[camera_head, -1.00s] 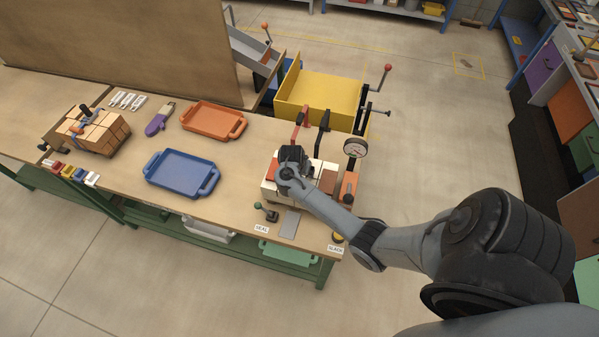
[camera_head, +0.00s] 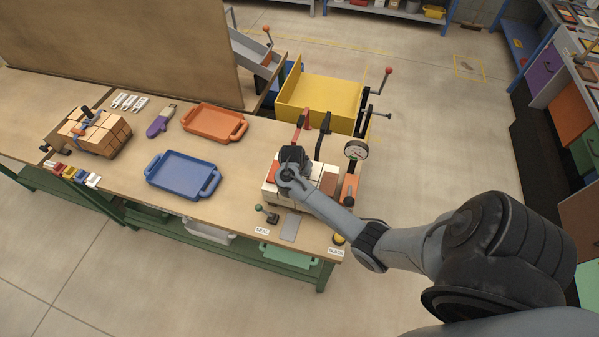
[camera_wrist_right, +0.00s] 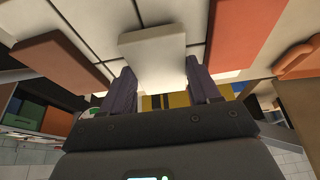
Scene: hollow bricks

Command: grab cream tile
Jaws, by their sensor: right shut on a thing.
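A cream tile (camera_wrist_right: 152,45) shows in the right wrist view between the two fingers of my right gripper (camera_wrist_right: 160,68). The fingers press on its two sides, and it sits among other cream tiles in a row. In the head view my right gripper (camera_head: 290,166) is over the block of cream, orange and brown pieces at the right end of the workbench. Its fingertips and the held tile are hidden there by the wrist. Whether the tile is lifted off is hard to tell. My left gripper is not in view.
An orange tile (camera_wrist_right: 238,32) and a brown tile (camera_wrist_right: 60,62) flank the cream ones. A dial gauge (camera_head: 356,149) and red and black levers stand close beside the block. A blue tray (camera_head: 182,158) and an orange tray (camera_head: 215,107) lie to the left. A yellow bin (camera_head: 320,98) is behind.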

